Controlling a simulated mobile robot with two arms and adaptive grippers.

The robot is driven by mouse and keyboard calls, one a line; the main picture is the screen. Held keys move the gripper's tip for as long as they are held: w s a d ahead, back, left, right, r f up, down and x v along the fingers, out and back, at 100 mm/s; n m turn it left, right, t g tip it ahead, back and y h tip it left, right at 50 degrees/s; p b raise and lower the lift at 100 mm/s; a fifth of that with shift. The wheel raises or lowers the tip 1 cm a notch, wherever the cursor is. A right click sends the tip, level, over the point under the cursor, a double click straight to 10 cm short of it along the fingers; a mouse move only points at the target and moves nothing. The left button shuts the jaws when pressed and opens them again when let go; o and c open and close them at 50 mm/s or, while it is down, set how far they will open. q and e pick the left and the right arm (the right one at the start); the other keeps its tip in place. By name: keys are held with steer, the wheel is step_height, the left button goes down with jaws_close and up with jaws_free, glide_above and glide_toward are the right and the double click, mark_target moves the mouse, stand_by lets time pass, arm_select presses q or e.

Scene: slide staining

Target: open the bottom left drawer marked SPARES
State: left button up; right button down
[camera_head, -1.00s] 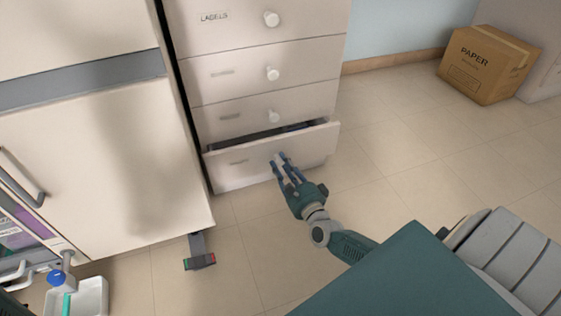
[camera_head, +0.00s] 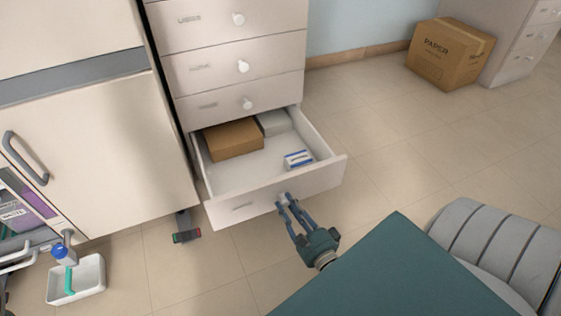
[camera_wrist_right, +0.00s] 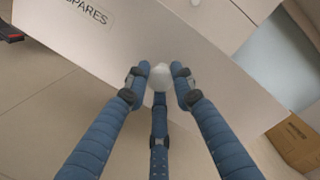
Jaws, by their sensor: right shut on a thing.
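The bottom drawer (camera_head: 318,178) of the white drawer unit stands well open. Its front (camera_wrist_right: 85,45) reads SPARES in the right wrist view. The fingers partly hide the knob. My left gripper is not in view.
Closed drawers (camera_head: 236,65) with white knobs sit above. A tall cabinet (camera_head: 95,160) with a grey handle stands to the left. A white tray (camera_head: 91,289) is at the lower left. A PAPER carton (camera_head: 447,55) stands far right. Tiled floor (camera_head: 375,145) is clear to the right.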

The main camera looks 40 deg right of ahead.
steer(key=shift+s+a+p, duration=0.15)
steer(key=shift+s+a, duration=0.1)
steer(key=shift+s, duration=0.55)
steer(key=shift+s+a+p, duration=0.1)
steer(key=shift+s+a, duration=0.1)
steer(key=shift+s, duration=0.55)
steer(key=shift+s+a+p, duration=0.15)
steer(key=shift+s+a, duration=0.1)
steer(key=shift+s, duration=0.55)
steer(key=c, duration=1.5)
jaws_free()
steer(key=shift+d+r, duration=0.1)
steer(key=shift+r, duration=0.2)
step_height(320, 180, up, 9)
steer(key=shift+r, duration=0.2)
